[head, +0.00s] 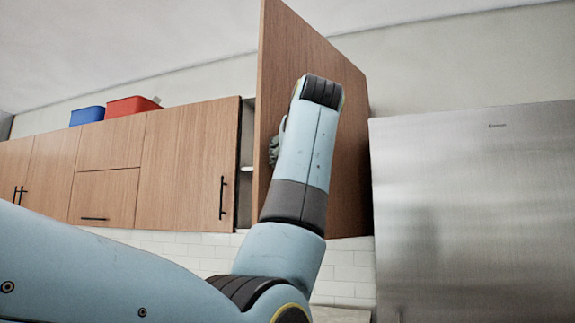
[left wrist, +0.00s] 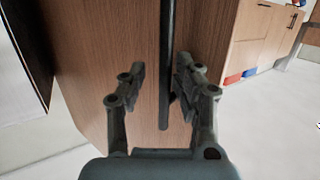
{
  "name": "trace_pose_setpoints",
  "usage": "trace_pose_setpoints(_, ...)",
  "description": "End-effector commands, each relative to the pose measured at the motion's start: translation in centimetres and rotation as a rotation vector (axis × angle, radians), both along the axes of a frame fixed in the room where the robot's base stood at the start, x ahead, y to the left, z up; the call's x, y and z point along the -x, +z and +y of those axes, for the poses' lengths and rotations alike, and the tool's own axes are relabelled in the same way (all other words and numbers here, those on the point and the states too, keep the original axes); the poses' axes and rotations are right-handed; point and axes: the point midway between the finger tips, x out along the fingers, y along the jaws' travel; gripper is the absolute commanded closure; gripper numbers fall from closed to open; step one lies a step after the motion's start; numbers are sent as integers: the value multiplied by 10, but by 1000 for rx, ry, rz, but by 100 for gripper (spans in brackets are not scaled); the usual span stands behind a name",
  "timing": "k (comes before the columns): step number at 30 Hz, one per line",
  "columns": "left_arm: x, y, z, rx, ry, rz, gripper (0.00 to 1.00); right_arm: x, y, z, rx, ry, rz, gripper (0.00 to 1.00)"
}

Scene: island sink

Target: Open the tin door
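A wood-grained cabinet door (head: 275,75) stands swung well out from the upper cabinet in the head view; none of the doors in view looks like tin. The same door fills the middle of the left wrist view (left wrist: 90,50), with its black bar handle (left wrist: 167,60). My left gripper (left wrist: 160,72) is open at the door, its fingers apart on either side of the bar, which lies nearer the right finger. In the head view my left gripper (head: 276,143) is mostly hidden behind my forearm. My right gripper is not in view.
Closed wooden cabinets (head: 185,165) line the wall to the left, with a blue box (head: 87,115) and a red box (head: 130,106) on top. A steel fridge (head: 475,210) stands to the right of the door. A narrow part of the cabinet inside (head: 246,165) shows.

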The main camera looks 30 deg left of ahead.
Motion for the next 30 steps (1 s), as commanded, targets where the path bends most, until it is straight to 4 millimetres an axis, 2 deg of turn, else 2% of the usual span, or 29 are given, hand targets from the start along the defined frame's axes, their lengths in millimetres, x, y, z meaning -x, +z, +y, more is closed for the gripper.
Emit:
trace_pose_setpoints(1, 1, 60, -3, -96, -35, -154, 79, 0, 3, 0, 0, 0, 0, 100)
trace_pose_setpoints(6, 1, 65, -3, -98, -34, -153, 79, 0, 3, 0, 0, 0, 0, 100)
trace_pose_setpoints(10, 2, 65, -3, -98, -33, -154, 79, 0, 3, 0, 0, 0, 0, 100)
trace_pose_setpoints(11, 5, 8, 1, 22, 12, 28, 79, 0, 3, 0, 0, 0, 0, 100)
trace_pose_setpoints(30, 35, 3, -30, 27, 14, 30, 79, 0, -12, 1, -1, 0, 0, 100)
